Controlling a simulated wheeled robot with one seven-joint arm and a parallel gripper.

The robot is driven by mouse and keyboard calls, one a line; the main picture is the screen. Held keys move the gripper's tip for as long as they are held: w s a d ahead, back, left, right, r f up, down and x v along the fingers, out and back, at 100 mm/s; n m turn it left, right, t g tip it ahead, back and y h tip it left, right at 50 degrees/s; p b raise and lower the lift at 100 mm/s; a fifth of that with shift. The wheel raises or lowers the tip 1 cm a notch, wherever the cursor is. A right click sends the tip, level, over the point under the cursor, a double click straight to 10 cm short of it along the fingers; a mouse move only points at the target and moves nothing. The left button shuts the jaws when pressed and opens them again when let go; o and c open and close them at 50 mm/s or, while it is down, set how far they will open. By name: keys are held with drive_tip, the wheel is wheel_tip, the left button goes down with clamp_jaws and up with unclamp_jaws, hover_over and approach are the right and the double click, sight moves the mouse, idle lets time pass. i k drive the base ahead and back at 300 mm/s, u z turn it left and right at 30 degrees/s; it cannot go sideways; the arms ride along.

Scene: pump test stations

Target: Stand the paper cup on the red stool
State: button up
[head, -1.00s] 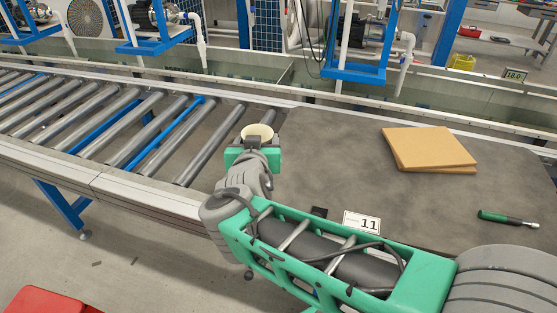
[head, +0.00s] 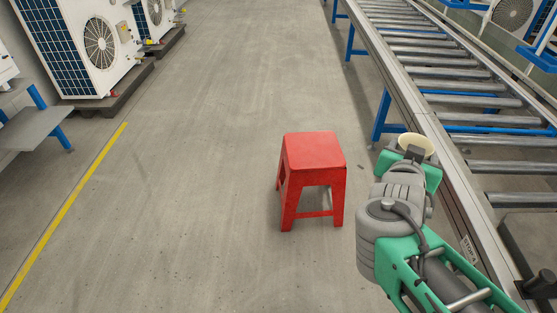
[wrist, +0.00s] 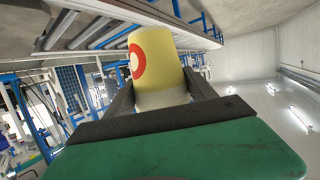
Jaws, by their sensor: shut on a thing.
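The paper cup (wrist: 158,62) is yellow with a red ring mark and a pale band, seen between the two dark fingers in the wrist view. My gripper (wrist: 160,98) is shut on it. In the head view the cup's pale open rim (head: 416,145) shows above my gripper (head: 409,158), beside the conveyor's near edge. The red stool (head: 313,152) stands upright on the floor, left of my gripper in the head view. Its square top is bare. The cup is apart from the stool. Most of the cup's body is hidden by my gripper in the head view.
A roller conveyor (head: 465,101) with blue legs runs along the right. White fan units (head: 97,40) stand at the upper left, and a grey bench (head: 35,118) is at the left edge. A yellow line (head: 66,214) marks the floor. The floor around the stool is clear.

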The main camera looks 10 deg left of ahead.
sight(326, 154)
drive_tip(key=u, duration=0.7)
drive_tip(key=i, duration=0.85)
drive_tip(key=u, duration=1)
drive_tip(key=i, duration=0.7)
drive_tip(key=u, duration=0.2)
